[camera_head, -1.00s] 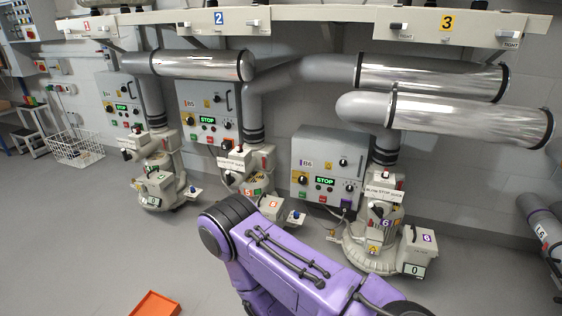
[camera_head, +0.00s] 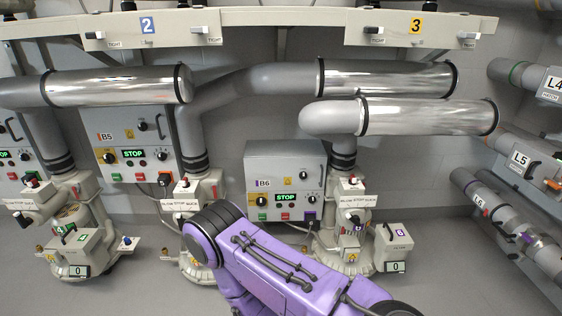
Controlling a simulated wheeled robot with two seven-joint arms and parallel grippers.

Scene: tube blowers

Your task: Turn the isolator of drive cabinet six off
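Drive cabinet six is the grey wall box marked B6 (camera_head: 266,169), near the middle of the head view. Its lit green display (camera_head: 285,197) reads STOP. A dark rotary knob on a yellow plate (camera_head: 261,201), which looks like the isolator, is left of the display; its exact position is too small to tell. Another knob (camera_head: 303,174) sits higher on the right of the door. Neither gripper is in view.
Cabinet B5 (camera_head: 143,131), also showing STOP, hangs to the left. A pale blower (camera_head: 350,228) stands right of B6, with a grey box (camera_head: 393,247) beside it. Silver pipes (camera_head: 430,116) run above. Pipes labelled L4, L5 (camera_head: 520,160) and L6 line the right wall.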

